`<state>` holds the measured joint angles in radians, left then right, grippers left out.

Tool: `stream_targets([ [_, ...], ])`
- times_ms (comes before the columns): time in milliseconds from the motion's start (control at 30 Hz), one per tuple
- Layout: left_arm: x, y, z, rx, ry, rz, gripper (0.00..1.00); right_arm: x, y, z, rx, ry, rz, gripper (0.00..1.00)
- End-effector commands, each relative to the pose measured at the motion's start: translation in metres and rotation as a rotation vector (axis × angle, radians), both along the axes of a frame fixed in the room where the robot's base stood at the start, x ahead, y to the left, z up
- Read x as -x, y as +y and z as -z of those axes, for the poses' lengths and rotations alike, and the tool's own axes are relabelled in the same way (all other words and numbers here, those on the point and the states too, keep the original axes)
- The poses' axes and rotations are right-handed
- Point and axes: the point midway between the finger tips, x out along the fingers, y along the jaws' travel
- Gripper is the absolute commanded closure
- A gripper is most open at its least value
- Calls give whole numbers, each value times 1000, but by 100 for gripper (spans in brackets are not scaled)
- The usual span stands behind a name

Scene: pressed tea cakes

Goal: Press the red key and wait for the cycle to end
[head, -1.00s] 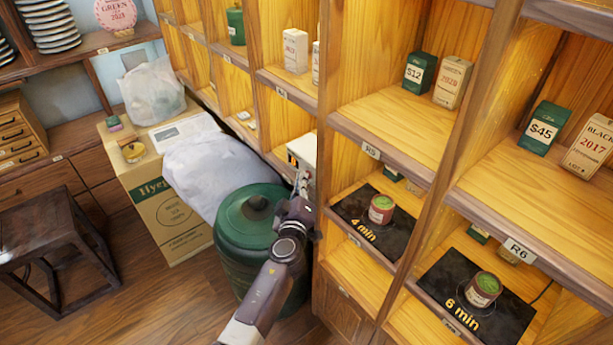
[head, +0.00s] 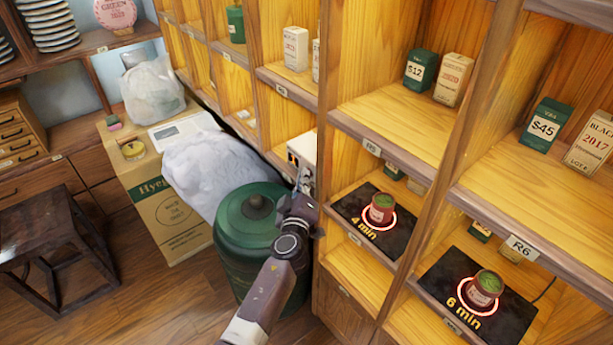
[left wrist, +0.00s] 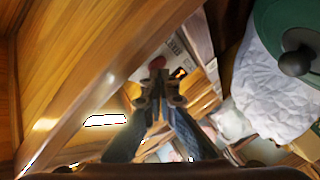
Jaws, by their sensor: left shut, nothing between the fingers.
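My left gripper (head: 305,188) is shut and empty, in front of a white box (head: 302,152) beside the shelf upright. The gripper hides part of the box. In the left wrist view the closed fingertips (left wrist: 158,78) point at a round red key (left wrist: 157,62); I cannot tell whether they touch it. On the shelf, a red tin with green content (head: 381,208) stands on the dark "4 min" pad (head: 347,207). A second such tin (head: 483,287) stands on the "6 min" pad (head: 512,320). A red ring glows around each tin's base. My right gripper is not in view.
A green lidded drum (head: 235,235) stands close to my left arm, by a white crumpled bag (head: 205,165) and a cardboard box (head: 170,215). A wooden stool (head: 40,225) is at the left. Shelf uprights bound the right side.

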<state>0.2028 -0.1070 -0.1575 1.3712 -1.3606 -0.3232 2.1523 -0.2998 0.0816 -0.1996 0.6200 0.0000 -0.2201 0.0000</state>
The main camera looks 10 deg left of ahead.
Motion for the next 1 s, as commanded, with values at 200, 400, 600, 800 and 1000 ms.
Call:
stream_targets([
  [200,-2,-2,-1,-1,-1,2,100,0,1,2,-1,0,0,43],
  [400,-1,-2,0,0,-2,3,100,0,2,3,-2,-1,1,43],
  [600,4,2,1,2,-2,3,100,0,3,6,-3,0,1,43],
  [800,5,2,0,0,-1,2,100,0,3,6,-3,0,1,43],
  [1000,12,8,0,1,0,1,100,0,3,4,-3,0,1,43],
])
